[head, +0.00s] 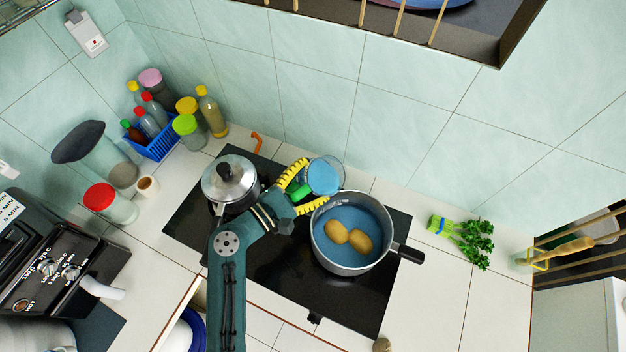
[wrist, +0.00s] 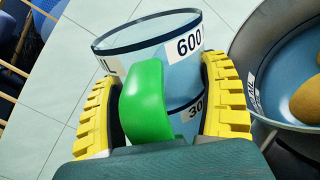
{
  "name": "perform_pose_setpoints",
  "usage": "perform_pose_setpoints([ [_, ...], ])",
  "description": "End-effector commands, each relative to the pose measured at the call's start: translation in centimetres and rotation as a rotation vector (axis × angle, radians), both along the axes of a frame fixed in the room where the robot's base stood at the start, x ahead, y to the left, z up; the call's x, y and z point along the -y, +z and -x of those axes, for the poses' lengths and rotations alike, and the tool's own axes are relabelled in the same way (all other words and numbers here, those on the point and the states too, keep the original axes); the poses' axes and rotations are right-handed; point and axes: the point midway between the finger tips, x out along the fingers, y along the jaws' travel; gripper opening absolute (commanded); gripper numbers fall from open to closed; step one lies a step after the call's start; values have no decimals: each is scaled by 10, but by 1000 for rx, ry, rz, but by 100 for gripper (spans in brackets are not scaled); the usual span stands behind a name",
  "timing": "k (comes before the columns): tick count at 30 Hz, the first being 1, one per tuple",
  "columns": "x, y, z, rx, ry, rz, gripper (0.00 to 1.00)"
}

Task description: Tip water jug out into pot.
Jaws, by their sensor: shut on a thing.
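The water jug (head: 324,176) is a clear measuring jug with a green handle and blue water in it. My gripper (head: 298,187) is shut on the jug, with its yellow fingers on either side of the green handle. In the wrist view the jug (wrist: 150,50) shows "600" and "30" marks, between the yellow fingers of my gripper (wrist: 165,105). The pot (head: 317,222) stands on the black burner just below and right of the jug. It holds blue water and two potatoes (head: 348,236). The pot's rim also shows at the right of the wrist view (wrist: 238,62).
A lidded steel pot (head: 230,182) stands on the burner (head: 270,265) at the left. A blue basket (head: 160,148) of bottles sits by the wall. Parsley (head: 465,240) lies on the counter at the right. The counter right of the burner is mostly clear.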

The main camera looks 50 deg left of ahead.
Motion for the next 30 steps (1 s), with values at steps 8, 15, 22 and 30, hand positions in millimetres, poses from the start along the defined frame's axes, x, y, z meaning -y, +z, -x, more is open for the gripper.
perform_pose_setpoints([
  [8,-1,-5,0,7,0,-71,38],
  [15,-1,-3,0,12,0,-163,38],
  [22,-1,-4,0,16,0,-232,38],
  [30,-1,-8,0,19,0,-301,38],
])
